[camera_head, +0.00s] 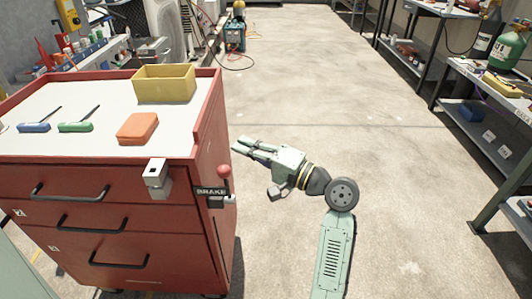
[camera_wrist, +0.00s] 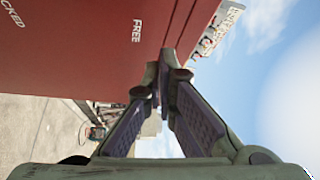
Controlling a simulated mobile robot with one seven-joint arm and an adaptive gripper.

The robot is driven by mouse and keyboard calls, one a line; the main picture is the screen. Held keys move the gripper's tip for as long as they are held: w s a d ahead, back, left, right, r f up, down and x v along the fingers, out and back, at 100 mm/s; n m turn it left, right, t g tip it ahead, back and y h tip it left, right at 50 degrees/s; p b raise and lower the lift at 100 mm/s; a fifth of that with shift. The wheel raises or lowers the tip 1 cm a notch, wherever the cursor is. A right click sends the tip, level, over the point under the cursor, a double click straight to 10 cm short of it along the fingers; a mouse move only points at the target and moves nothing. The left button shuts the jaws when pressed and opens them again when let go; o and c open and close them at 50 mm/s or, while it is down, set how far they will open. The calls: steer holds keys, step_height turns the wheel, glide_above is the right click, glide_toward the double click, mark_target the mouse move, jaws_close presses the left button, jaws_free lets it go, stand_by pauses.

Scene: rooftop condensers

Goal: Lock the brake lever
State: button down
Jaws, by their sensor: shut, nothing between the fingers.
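The brake lever (camera_head: 223,172) has a red ball knob and sits on the right front corner of the red tool cart (camera_head: 196,260), above a dark "BRAKE" plate (camera_head: 212,190). My gripper (camera_head: 236,146) is to the right of the cart, above and right of the knob in the picture, apparently apart from it. In the wrist view my gripper (camera_wrist: 160,78) has its fingertips together with nothing between them. The cart's red side wall (camera_wrist: 80,60) there carries the words "FREE" (camera_wrist: 136,31) and, partly cut off, "LOCKED" (camera_wrist: 13,12). I cannot make out the lever in that view.
On the cart top are a yellow bin (camera_head: 164,84), an orange block (camera_head: 137,128) and two screwdrivers (camera_head: 75,126). A metal bracket (camera_head: 156,173) sticks out from the cart's front. Shelves (camera_head: 490,100) line the right; the floor (camera_head: 300,90) between is clear.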

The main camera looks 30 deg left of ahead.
mark_target(227, 187)
steer(key=shift+s+d+f, duration=0.15)
steer(key=shift+s+d, duration=0.1)
steer(key=shift+s, duration=0.35)
steer(key=shift+s+d+f, duration=0.1)
steer(key=shift+s+d, duration=0.1)
steer(key=shift+s, duration=0.4)
steer(key=shift+s+d+f, duration=0.15)
steer(key=shift+s+d, duration=0.1)
steer(key=shift+s, duration=0.35)
steer(key=shift+s+f, duration=0.15)
steer(key=shift+s, duration=0.05)
steer(key=shift+s+d+n+b, duration=0.15)
steer(key=shift+n+b, duration=0.15)
steer(key=shift+b, duration=0.2)
